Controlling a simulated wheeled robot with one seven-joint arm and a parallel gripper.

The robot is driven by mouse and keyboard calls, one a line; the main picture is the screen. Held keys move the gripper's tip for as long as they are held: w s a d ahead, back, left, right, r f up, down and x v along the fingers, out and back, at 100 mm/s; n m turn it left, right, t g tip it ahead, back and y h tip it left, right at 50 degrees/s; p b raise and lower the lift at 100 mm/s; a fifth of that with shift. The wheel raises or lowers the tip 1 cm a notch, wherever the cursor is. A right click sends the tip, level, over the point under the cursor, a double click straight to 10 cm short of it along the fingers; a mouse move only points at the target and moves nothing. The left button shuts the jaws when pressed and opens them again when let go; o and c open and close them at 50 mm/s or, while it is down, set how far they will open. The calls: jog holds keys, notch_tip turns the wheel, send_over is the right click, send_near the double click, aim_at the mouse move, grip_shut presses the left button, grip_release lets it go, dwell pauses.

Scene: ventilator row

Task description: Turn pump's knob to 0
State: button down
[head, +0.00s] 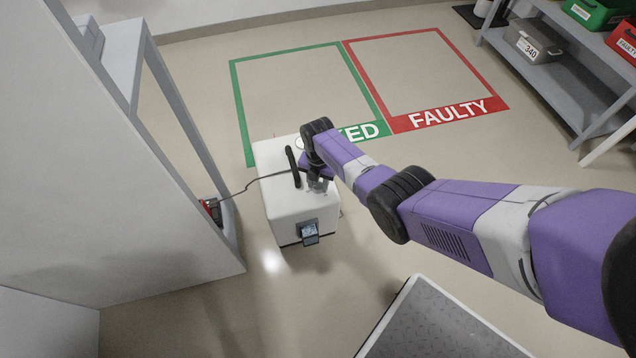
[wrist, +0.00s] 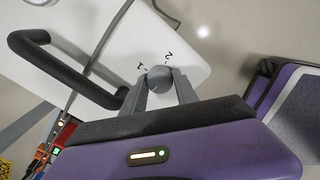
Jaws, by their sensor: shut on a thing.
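The pump (head: 296,212) is a white box on the floor with a black handle (head: 292,167) on top and a small screen (head: 309,234) on its front. In the wrist view its white top (wrist: 190,40) carries a round grey knob (wrist: 159,79). The marks 1 and 2 show beside the knob; no 0 is visible. My gripper (wrist: 160,88) has its two grey fingers on either side of the knob and is shut on it. In the head view my gripper (head: 318,184) is over the pump's top, right of the handle, and the knob is hidden there.
A cable (head: 250,184) runs from the pump to a red unit (head: 212,210) at the left shelf. Green (head: 240,110) and red (head: 395,126) floor frames lie behind. A shelf with bins (head: 540,75) stands at the far right. A grey-topped platform (head: 430,325) is in front.

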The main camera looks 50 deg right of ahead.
aim_at(318, 185)
jog(key=shift+n, duration=0.5)
jog(key=c, duration=0.9)
grip_release()
jog(key=shift+c, duration=0.2)
jog(key=shift+r, duration=0.1)
notch_tip(318, 185, up, 8)
jog(key=p, duration=0.4)
jog(key=shift+f, duration=0.2)
jog(key=shift+m, duration=0.3)
